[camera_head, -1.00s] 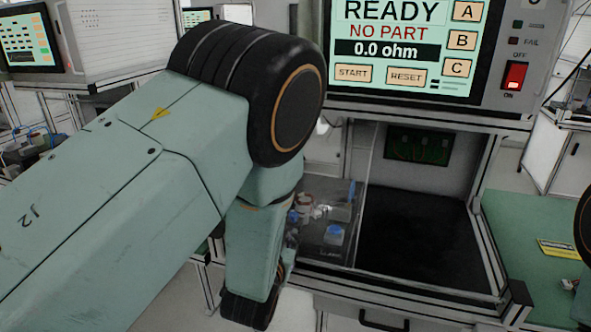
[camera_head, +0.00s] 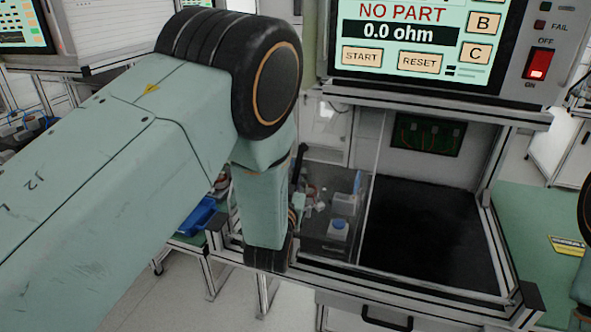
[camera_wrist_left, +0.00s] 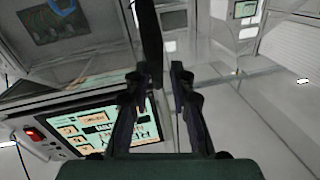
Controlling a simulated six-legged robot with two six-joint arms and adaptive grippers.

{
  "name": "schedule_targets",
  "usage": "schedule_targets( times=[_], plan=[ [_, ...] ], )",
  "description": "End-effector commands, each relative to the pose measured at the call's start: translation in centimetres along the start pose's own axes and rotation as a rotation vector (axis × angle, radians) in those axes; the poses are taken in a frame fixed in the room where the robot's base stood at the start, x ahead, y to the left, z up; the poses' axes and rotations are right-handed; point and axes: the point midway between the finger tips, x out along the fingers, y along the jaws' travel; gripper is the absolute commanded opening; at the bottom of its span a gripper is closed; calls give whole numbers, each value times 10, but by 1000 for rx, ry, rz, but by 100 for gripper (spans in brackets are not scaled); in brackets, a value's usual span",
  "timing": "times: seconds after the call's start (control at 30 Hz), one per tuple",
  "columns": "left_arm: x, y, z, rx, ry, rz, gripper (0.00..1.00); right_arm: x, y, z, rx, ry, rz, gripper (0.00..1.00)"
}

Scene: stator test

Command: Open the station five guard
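The test station has a screen (camera_head: 412,35) reading NO PART and 0.0 ohm; no station number is legible. Below it is a bay with a black floor (camera_head: 425,235). A clear panel (camera_head: 367,150), which looks like the guard, stands at the bay's left side; its full outline is hard to make out. My left gripper is mostly hidden behind its own arm in the head view. In the left wrist view my left gripper (camera_wrist_left: 157,75) has its fingers apart, with a dark upright bar (camera_wrist_left: 150,35) between or behind them. Contact cannot be told. My right gripper is out of view.
A red power switch (camera_head: 538,64) sits right of the screen. Small parts, including a blue-topped one (camera_head: 338,230), show through the clear panel. A blue bin (camera_head: 196,215) is behind my left arm. A green bench top (camera_head: 540,215) lies right. A drawer handle (camera_head: 387,319) is below the bay.

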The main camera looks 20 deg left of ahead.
Motion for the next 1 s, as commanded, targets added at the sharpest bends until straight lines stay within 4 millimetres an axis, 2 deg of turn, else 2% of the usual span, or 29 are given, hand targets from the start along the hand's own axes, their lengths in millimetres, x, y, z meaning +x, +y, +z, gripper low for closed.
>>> schedule_targets(
  times=[0.2,0.57,0.83,1.0],
  plan=[
    [21,0,0,-1,0,1,23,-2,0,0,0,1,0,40],
    [27,0,0,0,-1,1,23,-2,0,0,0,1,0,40],
    [27,0,0,0,-2,0,0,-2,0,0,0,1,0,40],
    [27,0,0,0,0,1,0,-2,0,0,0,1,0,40]
  ],
)
